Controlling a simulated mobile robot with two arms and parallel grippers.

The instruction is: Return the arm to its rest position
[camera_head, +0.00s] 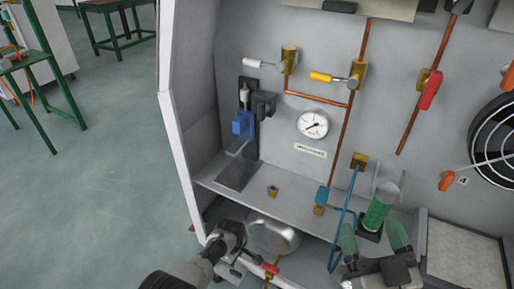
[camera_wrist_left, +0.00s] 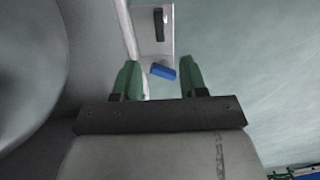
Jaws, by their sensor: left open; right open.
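My right gripper (camera_head: 371,228) shows at the lower right of the head view, with its two green fingers apart. A clear cylinder with green contents (camera_head: 378,212) shows just beyond the fingertips; I cannot tell whether they touch it. My left arm (camera_head: 205,265) comes in at the bottom of the head view, near the front edge of the cabinet, and its fingers cannot be made out there. In the left wrist view my left gripper (camera_wrist_left: 160,76) is open with nothing held. A blue block-like thing (camera_wrist_left: 163,71) shows beyond the gap between its fingers.
The grey cabinet (camera_head: 215,110) carries copper pipes, valves with white, yellow and red handles, a round gauge (camera_head: 313,124) and a fan (camera_head: 497,140). A blue clamp-like device (camera_head: 243,124) stands at its left. A round metal vessel (camera_head: 273,237) sits low. Open floor (camera_head: 90,190) lies left.

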